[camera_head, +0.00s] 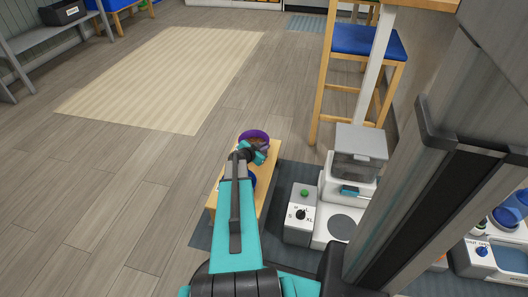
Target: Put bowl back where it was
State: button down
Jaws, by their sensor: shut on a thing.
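A purple bowl (254,135) shows at the far end of my arm, over or on the far end of a low wooden bench (270,160). Something brownish shows inside its rim. My gripper (260,153) is at the bowl's near side and shut on it. My arm hides part of the bowl and most of the bench top. I cannot tell whether the bowl touches the bench. A blue round thing (252,181), perhaps another bowl, shows partly from behind my arm on the bench.
A white and grey machine (359,158) with a control box (301,212) stands right of the bench on a dark mat (204,232). A wooden stool with a blue seat (365,42) stands behind. A beige rug (165,75) lies at the upper left. The floor on the left is clear.

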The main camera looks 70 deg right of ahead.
notch_tip(320, 180, down, 2)
jog(key=c, duration=1.8)
grip_release()
jog(key=shift+a, duration=0.1)
jog(key=p+v, duration=0.1)
jog(key=v, duration=1)
jog(key=shift+w+a+r, duration=0.1)
jog(key=shift+a+r, duration=0.1)
jog(key=shift+a, duration=0.15)
